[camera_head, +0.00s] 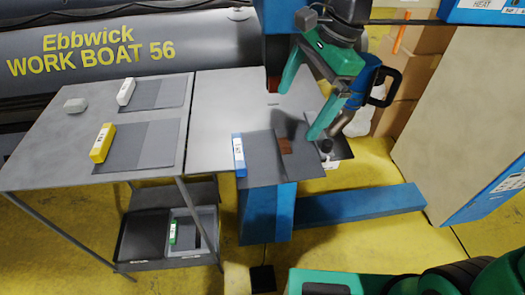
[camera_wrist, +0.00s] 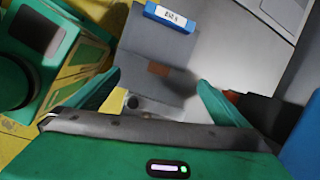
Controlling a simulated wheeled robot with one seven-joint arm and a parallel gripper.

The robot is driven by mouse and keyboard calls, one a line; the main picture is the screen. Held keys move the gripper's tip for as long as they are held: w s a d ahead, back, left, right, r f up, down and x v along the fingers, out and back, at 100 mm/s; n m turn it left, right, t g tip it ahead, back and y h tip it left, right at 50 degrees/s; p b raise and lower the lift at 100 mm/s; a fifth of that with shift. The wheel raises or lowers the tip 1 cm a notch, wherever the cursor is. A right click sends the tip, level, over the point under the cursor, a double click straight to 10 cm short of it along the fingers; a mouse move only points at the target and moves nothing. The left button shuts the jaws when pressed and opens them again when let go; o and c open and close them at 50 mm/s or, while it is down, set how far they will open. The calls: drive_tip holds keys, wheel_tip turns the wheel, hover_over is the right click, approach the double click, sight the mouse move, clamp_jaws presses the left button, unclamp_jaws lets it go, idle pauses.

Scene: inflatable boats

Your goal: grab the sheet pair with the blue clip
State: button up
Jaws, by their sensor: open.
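The grey sheet pair (camera_head: 260,150) with the blue clip (camera_head: 239,155) lies at the right end of the table, its right part over a blue stand. A brown patch (camera_head: 285,146) shows on it. In the wrist view the sheets (camera_wrist: 150,45) lie beyond the fingers, with the blue clip (camera_wrist: 170,17) at the top and the brown patch (camera_wrist: 158,69) between the fingertips in the picture. My gripper (camera_head: 298,112) is open and empty, seemingly above the right part of the sheets; its height over them is hard to tell. Both fingers also show in the wrist view (camera_wrist: 158,80).
Sheet pairs with a yellow clip (camera_head: 102,143) and a white clip (camera_head: 126,91) lie on the left table, near a grey block (camera_head: 75,105). A green clip (camera_head: 172,231) shows in a bin below. A blue heat tool (camera_head: 367,80) stands close right of my gripper.

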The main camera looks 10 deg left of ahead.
sight(246, 156)
drive_tip(key=s+a+m+g+y, duration=0.1)
drive_tip(key=s+a+m, duration=0.2)
drive_tip(key=a, duration=0.5)
drive_tip(key=x, duration=1.1)
drive_tip(key=shift+w+d, duration=0.25)
drive_tip(key=c, duration=0.8)
